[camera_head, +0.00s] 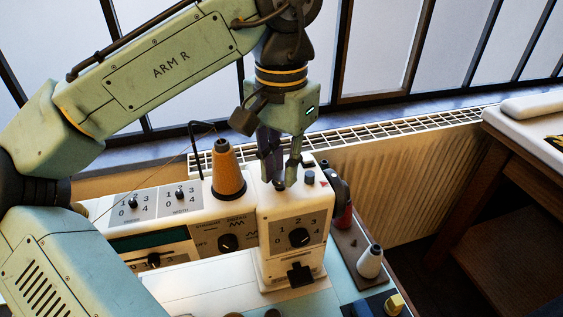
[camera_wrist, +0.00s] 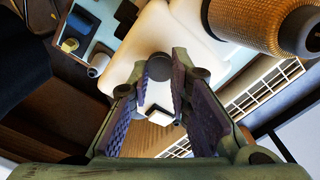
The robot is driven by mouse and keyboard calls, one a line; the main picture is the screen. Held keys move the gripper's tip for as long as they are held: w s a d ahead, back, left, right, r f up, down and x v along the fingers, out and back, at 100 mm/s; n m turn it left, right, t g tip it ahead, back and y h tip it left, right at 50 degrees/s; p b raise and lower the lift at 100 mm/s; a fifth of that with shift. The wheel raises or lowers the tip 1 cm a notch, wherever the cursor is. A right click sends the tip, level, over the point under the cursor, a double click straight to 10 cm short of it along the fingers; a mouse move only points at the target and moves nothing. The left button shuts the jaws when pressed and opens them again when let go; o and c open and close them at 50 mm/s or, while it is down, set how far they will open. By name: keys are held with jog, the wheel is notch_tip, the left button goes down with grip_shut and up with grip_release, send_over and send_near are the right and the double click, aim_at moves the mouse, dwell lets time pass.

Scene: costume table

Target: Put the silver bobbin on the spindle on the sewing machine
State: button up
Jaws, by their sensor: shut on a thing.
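The white sewing machine (camera_head: 268,222) stands in the middle of the head view, and its white top also shows in the wrist view (camera_wrist: 180,38). My gripper (camera_head: 279,183) points down close above the right end of the machine's top. In the wrist view, my gripper (camera_wrist: 162,68) is shut on a small dark-grey round thing (camera_wrist: 158,67), seemingly the silver bobbin in shadow. In the head view the fingers mostly hide it. I cannot make out the spindle, nor whether the bobbin touches the machine.
A tall orange thread cone (camera_head: 228,172) stands on the machine close left of my gripper. A red spool (camera_head: 342,212) and a white cone (camera_head: 370,262) stand further right. A radiator (camera_head: 400,190) is behind.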

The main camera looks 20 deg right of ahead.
jog(key=o, duration=0.8)
jog(key=shift+o, duration=0.2)
notch_tip(320, 180, up, 12)
dwell(0.3)
